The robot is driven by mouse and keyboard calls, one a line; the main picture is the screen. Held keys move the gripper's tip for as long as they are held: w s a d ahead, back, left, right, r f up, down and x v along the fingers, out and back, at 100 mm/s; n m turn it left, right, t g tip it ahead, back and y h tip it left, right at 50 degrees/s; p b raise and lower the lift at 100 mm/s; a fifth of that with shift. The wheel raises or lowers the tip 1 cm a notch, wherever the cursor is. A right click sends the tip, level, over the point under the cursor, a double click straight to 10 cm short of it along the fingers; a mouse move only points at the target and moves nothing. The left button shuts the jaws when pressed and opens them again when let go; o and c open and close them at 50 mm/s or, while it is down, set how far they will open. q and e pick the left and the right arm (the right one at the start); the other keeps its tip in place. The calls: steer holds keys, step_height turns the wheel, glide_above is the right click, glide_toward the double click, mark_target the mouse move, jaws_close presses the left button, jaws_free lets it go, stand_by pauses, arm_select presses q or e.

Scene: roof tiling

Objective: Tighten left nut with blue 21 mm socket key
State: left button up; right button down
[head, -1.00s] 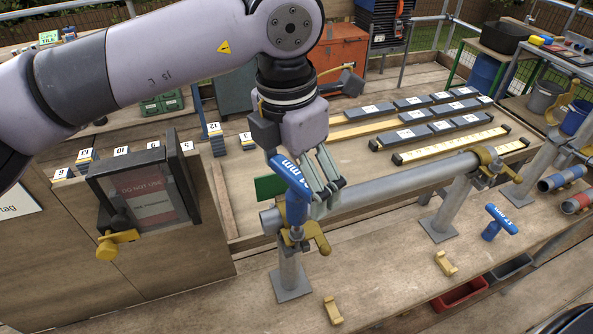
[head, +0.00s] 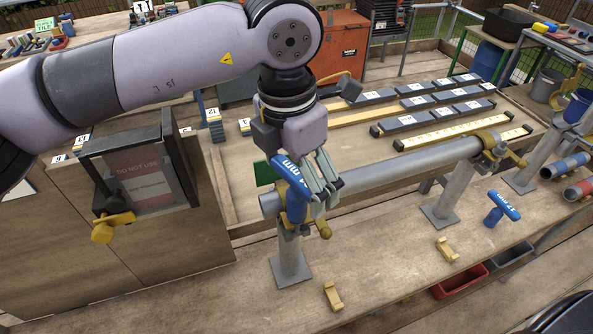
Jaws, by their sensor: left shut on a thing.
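My left gripper (head: 318,193) is shut on the blue socket key (head: 296,205), a T-shaped tool whose handle carries white lettering ending in "mm"; its number is not fully readable. The key stands at the left end of the grey tube (head: 395,170), over the left brass clamp (head: 323,229). The left nut and the key's lower end are hidden, so I cannot tell whether they are engaged. A second blue key (head: 498,207), marked 17 mm, stands on the bench to the right. The right brass clamp (head: 494,146) holds the tube's other end. My right gripper is not in view.
Posts on square base plates (head: 291,270) carry the tube. Two small yellow cradles (head: 333,296) sit on the front bench. A framed "DO NOT USE" box (head: 148,180) stands left. Numbered grey tiles (head: 410,116) lie behind the tube. The bench between the posts is mostly clear.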

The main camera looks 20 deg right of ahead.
arm_select(q)
steer(key=shift+f, duration=0.2)
steer(key=shift+r+p, duration=0.15)
steer(key=shift+p, duration=0.15)
steer(key=shift+m+p, duration=0.85)
steer(key=shift+m, duration=0.25)
steer(key=shift+f+m+b, duration=0.2)
steer(key=shift+m+b, duration=0.2)
steer(key=shift+b, duration=0.05)
steer(key=m+b, duration=0.1)
steer(key=m, duration=0.1)
steer(key=shift+m+g, duration=0.3)
steer(key=shift+m, duration=1.4)
steer(key=shift+b, duration=0.35)
steer(key=shift+r+n, duration=0.1)
steer(key=shift+n, duration=0.3)
